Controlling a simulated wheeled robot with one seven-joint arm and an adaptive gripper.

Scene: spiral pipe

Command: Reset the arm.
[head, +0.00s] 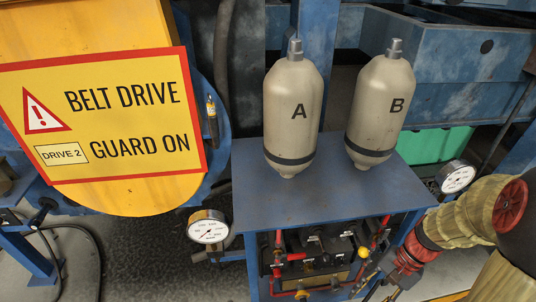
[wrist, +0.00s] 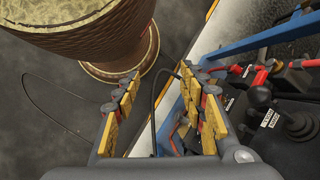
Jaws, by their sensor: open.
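My gripper (wrist: 158,74) shows in the wrist view with its two yellow-padded fingers spread apart. Nothing is between them. In the head view my arm comes in from the right edge, and my gripper (head: 388,280) is low at the right, beside the blue stand (head: 330,205). Part of its end is hard to make out against the clutter there. The arm is bent and reaches down toward the front right of the stand.
Two beige bottles, A (head: 291,125) and B (head: 380,85), stand on the blue stand. Gauges (head: 208,227) (head: 456,177) flank it. Red pipes and valves (head: 310,262) sit beneath. A yellow guard (head: 100,30) is at left. A brown ribbed drum-like object (wrist: 90,40) is near the fingers.

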